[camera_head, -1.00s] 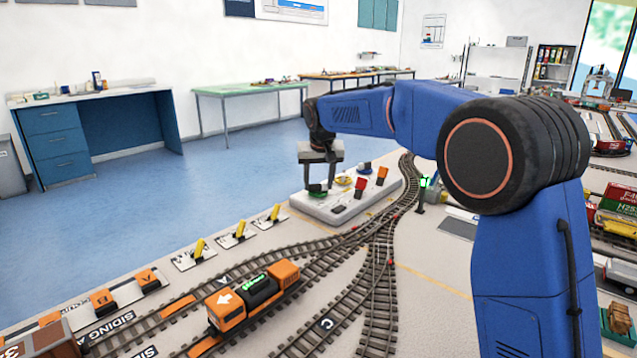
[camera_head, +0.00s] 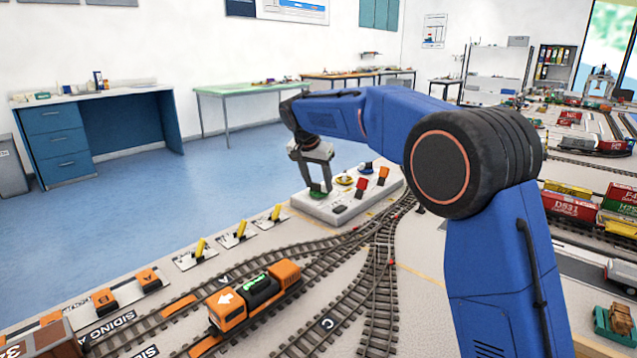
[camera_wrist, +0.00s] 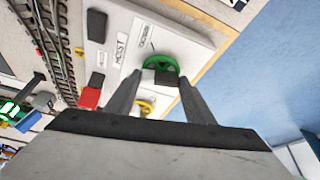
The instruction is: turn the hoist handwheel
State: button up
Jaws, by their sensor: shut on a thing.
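The green handwheel (camera_head: 317,194) sits at the left end of a pale control panel (camera_head: 340,210). In the wrist view the green handwheel (camera_wrist: 152,62) lies flat on the white panel beside a printed HOIST label. My gripper (camera_head: 318,189) reaches down onto it from above, with its fingers tilted. In the wrist view my gripper (camera_wrist: 161,78) has one finger on each side of the wheel's near part, with a dark block between the tips. It is shut on the handwheel. The tips hide part of the rim.
A yellow wheel (camera_wrist: 145,106) is close to my fingers, and a red control (camera_wrist: 90,98) and dark buttons are on the same panel. Tracks with an orange locomotive (camera_head: 253,297) run in front of the panel. The blue floor behind is clear.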

jog(key=shift+w+a+m+h, duration=0.1)
jog(key=shift+m+h, duration=0.3)
jog(key=shift+m, duration=0.8)
jog(key=shift+r, duration=0.1)
jog(key=o, duration=1.1)
jog(key=shift+c, duration=0.2)
jog(key=v, duration=1.7)
jog(key=shift+w+r, duration=0.2)
jog(key=shift+r, duration=0.05)
jog(key=shift+a, duration=0.15)
